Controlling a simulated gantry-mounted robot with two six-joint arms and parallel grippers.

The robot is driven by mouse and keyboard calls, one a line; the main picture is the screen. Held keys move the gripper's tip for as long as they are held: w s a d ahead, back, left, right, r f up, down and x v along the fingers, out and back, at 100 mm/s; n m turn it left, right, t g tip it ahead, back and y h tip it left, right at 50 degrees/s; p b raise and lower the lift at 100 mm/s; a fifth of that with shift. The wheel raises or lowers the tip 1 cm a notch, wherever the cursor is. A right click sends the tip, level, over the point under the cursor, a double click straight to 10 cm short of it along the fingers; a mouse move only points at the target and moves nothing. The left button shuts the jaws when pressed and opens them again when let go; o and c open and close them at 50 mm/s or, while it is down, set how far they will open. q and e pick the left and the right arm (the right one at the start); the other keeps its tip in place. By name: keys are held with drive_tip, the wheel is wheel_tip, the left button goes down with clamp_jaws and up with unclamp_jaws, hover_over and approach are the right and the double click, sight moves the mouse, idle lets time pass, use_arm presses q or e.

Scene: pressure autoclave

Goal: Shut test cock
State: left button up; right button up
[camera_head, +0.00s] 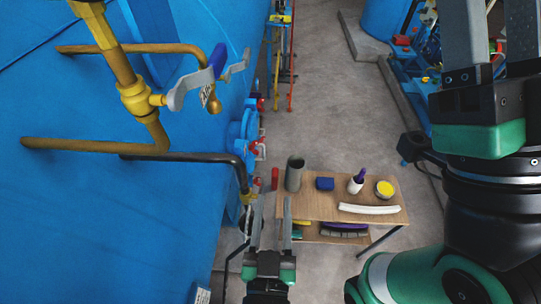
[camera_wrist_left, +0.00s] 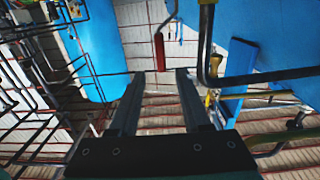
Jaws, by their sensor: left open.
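A brass valve (camera_head: 140,98) sits on a pipe at the upper left of the head view. Its grey lever (camera_head: 188,92) with a blue grip (camera_head: 217,60) points up and to the right. A smaller brass fitting (camera_head: 246,197) is on the dark bent pipe lower down; I cannot tell which one is the test cock. My left gripper (camera_head: 271,205) is open and empty, just right of this fitting and apart from the lever. In the left wrist view its fingers (camera_wrist_left: 157,80) stand apart with nothing between them. My right gripper (camera_head: 494,25) is open at the upper right.
The blue vessel wall (camera_head: 90,220) fills the left side. A wooden table (camera_head: 318,208) carries a grey cylinder (camera_head: 294,175), a blue box (camera_head: 325,184) and a yellow-topped tin (camera_head: 385,189). A red-sleeved rod (camera_wrist_left: 158,50) hangs beyond my fingers. The concrete floor (camera_head: 320,110) is clear behind the table.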

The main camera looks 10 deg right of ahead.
use_arm(q)
drive_tip(key=x, duration=1)
drive_tip(key=shift+w+p, duration=0.35)
clamp_jaws()
idle(0.8)
